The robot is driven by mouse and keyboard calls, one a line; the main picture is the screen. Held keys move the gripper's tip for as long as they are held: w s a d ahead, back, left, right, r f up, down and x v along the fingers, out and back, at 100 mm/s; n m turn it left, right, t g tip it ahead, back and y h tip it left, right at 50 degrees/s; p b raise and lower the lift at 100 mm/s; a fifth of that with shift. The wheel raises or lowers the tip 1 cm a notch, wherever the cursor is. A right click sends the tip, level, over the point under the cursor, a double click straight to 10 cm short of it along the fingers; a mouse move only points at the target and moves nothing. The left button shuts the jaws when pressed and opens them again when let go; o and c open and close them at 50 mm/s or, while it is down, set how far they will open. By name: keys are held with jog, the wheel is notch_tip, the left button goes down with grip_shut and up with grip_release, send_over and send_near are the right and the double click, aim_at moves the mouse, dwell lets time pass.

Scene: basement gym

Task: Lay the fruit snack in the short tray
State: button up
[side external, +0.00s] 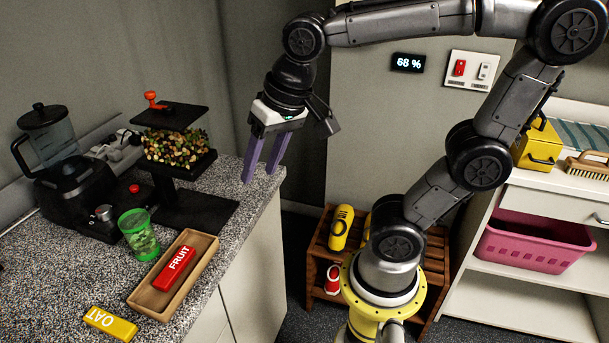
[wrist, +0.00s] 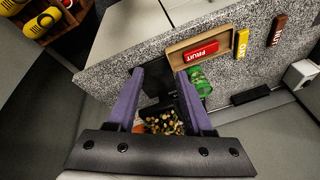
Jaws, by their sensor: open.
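The fruit snack (side external: 175,268) is a red bar with white FRUIT lettering. It lies inside the short tray (side external: 150,305), a tan tray with low walls on the speckled counter, lengthwise along it. In the wrist view the fruit snack (wrist: 201,52) also lies within the tray (wrist: 204,37). My gripper (side external: 260,174) is open, with two purple fingers and nothing between them. It is above the counter's edge, up and to the right of the tray, clear of the bar. The wrist view shows the spread fingers (wrist: 160,74) too.
A yellow OAT bar (side external: 110,323) lies next to the tray's near end. A green cup (side external: 138,235) stands left of the tray. The wrist view also shows a dark red NUT bar (wrist: 278,30).

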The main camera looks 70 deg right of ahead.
jog(key=s+d+f+n+t, duration=0.1)
jog(key=s+d+f+n, duration=0.1)
jog(key=s+n, duration=0.3)
jog(key=shift+s+f+t, duration=0.3)
jog(key=shift+s, duration=0.6)
jog(key=shift+d, duration=0.1)
dwell(0.3)
